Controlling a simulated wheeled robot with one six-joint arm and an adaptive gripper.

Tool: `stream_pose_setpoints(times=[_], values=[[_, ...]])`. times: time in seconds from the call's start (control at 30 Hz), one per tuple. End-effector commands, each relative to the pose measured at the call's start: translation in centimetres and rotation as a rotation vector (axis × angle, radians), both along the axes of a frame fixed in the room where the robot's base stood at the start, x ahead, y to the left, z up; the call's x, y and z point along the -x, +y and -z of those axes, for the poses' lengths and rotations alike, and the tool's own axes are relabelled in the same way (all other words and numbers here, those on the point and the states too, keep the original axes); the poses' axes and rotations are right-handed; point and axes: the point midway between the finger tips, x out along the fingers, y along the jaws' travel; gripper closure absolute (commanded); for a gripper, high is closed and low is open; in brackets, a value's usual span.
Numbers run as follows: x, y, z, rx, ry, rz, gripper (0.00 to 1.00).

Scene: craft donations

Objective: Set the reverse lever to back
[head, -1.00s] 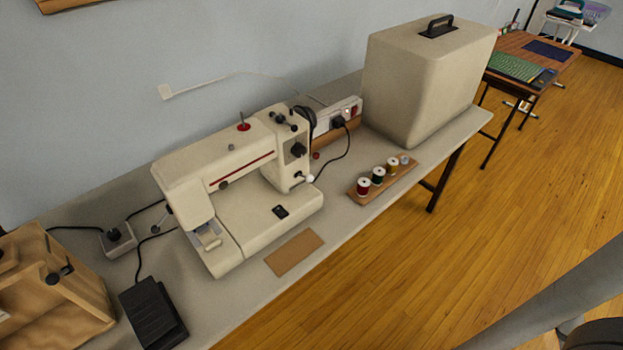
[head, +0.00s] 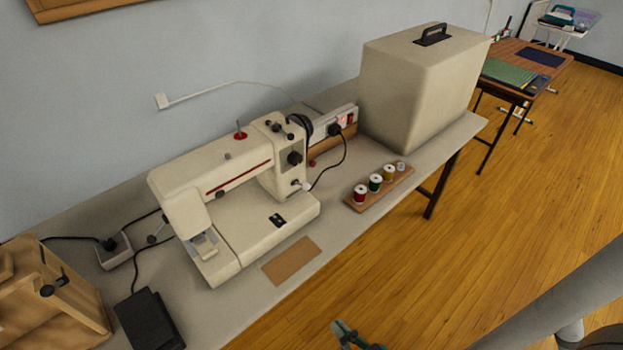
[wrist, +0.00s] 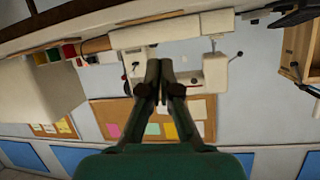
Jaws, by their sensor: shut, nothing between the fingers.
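The cream sewing machine (head: 225,190) stands on the long table against the wall. A short lever with a white knob (head: 303,185) sticks out low on its right-hand pillar, below a black dial (head: 295,158); it looks like the reverse lever. Its exact setting is too small to read. My gripper (head: 345,332) shows at the bottom edge of the head view, in front of the table and well short of the machine. In the wrist view my gripper (wrist: 158,66) is shut and empty, and its fingers cover part of the upside-down machine (wrist: 215,73).
A large cream cover (head: 415,90) stands right of the machine. A thread rack (head: 380,190) lies near the table's front edge. A brown card (head: 291,261), a black pedal (head: 148,320) and a wooden box (head: 50,300) are also on the table. The floor in front is clear.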

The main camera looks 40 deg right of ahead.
Motion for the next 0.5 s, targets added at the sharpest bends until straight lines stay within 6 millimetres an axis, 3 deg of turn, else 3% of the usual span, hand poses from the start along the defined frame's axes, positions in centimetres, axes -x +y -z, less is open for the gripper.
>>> stream_pose_setpoints(times=[0.1,0.5], values=[[-2.8,-1.1,-0.1,-0.030,0.003,0.023,1.00],[-10.9,-4.8,-1.6,-0.117,0.027,0.040,1.00]])
